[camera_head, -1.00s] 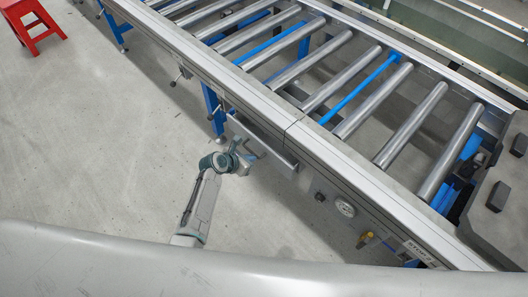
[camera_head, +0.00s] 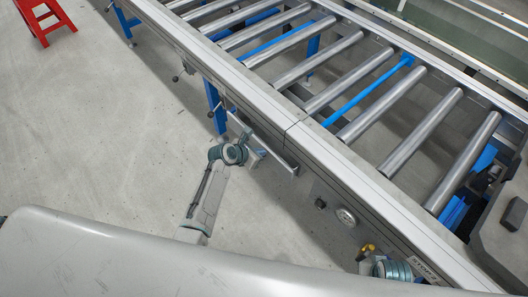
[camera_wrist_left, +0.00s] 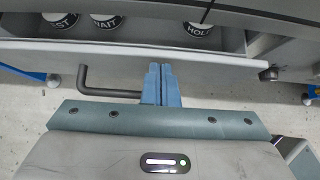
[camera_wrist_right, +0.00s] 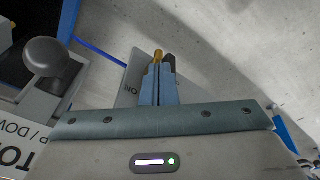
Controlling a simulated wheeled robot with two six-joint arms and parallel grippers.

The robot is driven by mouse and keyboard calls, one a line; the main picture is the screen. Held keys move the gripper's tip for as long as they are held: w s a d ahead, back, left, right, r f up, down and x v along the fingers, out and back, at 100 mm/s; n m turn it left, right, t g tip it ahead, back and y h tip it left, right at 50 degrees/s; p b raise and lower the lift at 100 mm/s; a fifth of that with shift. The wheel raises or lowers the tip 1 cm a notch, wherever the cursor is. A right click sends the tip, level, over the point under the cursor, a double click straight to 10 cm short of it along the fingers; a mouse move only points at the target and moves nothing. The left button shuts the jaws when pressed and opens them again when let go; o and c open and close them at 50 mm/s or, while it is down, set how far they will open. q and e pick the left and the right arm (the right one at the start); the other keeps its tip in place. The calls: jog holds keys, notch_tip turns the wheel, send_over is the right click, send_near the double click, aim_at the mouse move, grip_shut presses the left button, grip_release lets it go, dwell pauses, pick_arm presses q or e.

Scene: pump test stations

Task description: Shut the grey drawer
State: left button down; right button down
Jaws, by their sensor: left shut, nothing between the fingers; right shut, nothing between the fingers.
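The grey drawer (camera_head: 272,146) juts out from under the near side rail of the roller conveyor. In the left wrist view its front wall (camera_wrist_left: 205,48) runs across the top, with round white labelled pieces (camera_wrist_left: 108,20) inside. A dark bar handle (camera_wrist_left: 105,91) stands out from the front and passes behind my fingers. My left gripper (camera_head: 258,155) is shut and empty in front of the drawer; its fingertips (camera_wrist_left: 160,68) overlap the front wall's lower edge in view, and contact cannot be told. My right gripper (camera_wrist_right: 160,66) is shut and empty near the conveyor's control panel.
The roller conveyor (camera_head: 345,90) crosses the view. A gauge (camera_head: 346,217) and a yellow part (camera_head: 368,248) sit on its near side. A grey knob (camera_wrist_right: 43,56) is left of my right fingers. A red stool (camera_head: 48,18) stands far left; the floor between is clear.

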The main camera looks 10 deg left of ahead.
pick_arm(q)
jog(key=shift+w+d, duration=0.1)
pick_arm(e)
jog(key=shift+w+d+r, duration=0.1)
jog(key=shift+r, duration=0.15)
